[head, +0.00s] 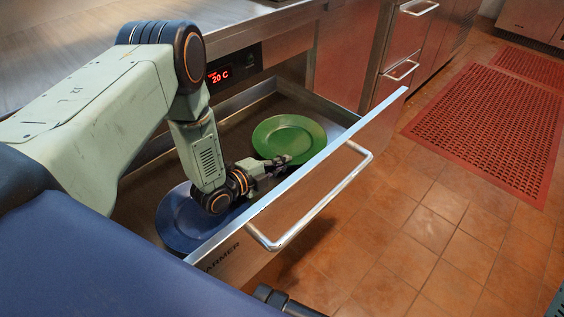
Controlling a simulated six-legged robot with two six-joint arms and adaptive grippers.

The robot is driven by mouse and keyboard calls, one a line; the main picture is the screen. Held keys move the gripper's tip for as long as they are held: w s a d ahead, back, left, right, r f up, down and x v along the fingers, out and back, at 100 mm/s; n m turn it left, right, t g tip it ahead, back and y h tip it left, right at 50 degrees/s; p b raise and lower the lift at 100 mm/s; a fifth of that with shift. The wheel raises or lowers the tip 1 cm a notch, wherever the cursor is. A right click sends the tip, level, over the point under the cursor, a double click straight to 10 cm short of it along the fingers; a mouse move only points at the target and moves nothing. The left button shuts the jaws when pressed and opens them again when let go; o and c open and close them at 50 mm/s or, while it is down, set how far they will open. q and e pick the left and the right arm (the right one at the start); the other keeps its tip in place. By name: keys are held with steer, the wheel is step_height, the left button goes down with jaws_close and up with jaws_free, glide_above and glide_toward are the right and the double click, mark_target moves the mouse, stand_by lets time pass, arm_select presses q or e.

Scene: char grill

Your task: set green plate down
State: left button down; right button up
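The green plate (289,137) appears to lie flat, or nearly so, in the open warmer drawer (240,117), toward its far right end. My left gripper (281,161) reaches down into the drawer at the plate's near rim. Its fingertips overlap the rim in the head view. The fingers are small and dark, so I cannot tell whether they are shut on the rim or apart from it.
A blue plate (182,220) lies in the drawer's near left end, partly behind my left arm. The drawer's front panel (310,182) and its bar handle (326,207) stand to the right of the gripper. A red perforated mat (490,125) lies on the tiled floor.

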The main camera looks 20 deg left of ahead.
arm_select(q)
steer(key=c, duration=1.5)
jaws_free()
steer(key=shift+f, duration=0.1)
steer(key=shift+r, duration=0.2)
steer(key=shift+s+a+r+p, duration=0.2)
steer(key=shift+s+r+p, duration=0.25)
steer(key=shift+r+p, duration=0.25)
steer(key=p+v, duration=0.3)
steer(key=v, duration=0.6)
steer(key=shift+s+a+p, duration=0.1)
steer(key=shift+s+p, duration=0.15)
steer(key=shift+p, duration=0.05)
steer(key=shift+v, duration=0.75)
